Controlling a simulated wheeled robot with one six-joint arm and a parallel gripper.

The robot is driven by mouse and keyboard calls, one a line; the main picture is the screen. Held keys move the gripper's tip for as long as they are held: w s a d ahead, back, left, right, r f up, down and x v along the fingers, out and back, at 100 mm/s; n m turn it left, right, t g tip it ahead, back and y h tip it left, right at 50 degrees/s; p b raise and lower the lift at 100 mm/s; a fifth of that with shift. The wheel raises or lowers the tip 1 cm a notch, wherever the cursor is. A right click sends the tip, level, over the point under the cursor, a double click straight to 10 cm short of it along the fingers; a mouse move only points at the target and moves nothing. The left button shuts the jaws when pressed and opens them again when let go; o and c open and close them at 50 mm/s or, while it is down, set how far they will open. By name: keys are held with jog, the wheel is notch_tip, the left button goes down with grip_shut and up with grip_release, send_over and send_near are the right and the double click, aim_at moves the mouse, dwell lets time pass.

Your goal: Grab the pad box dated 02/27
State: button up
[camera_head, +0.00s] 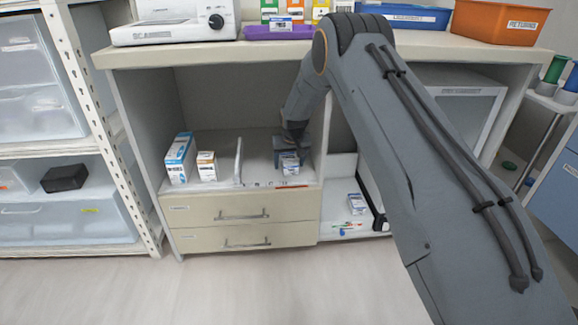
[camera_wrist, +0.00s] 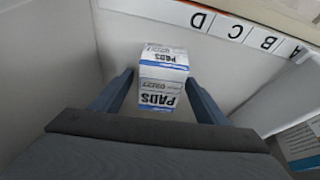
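White-and-blue boxes marked PADS (camera_wrist: 163,62) sit between my fingers in the wrist view, with their print upside down. They look like two boxes, one against the other; the date print is too small to read surely. My gripper (camera_wrist: 160,98) is open around them, with a gap at each side. In the head view my gripper (camera_head: 288,150) reaches down into the open cabinet bay, and a small white-and-blue box (camera_head: 289,166) shows beneath it at the right end of the shelf. My arm hides part of this area.
A divider (camera_head: 239,162) separates this spot from a blue-and-white box (camera_head: 180,158) and a white-and-orange box (camera_head: 207,166). A lettered strip (camera_wrist: 230,27) runs along the shelf edge. The cabinet's side wall stands close right. Another box (camera_head: 357,203) lies on a lower shelf.

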jog(key=c, duration=1.1)
jog(key=shift+r, duration=0.15)
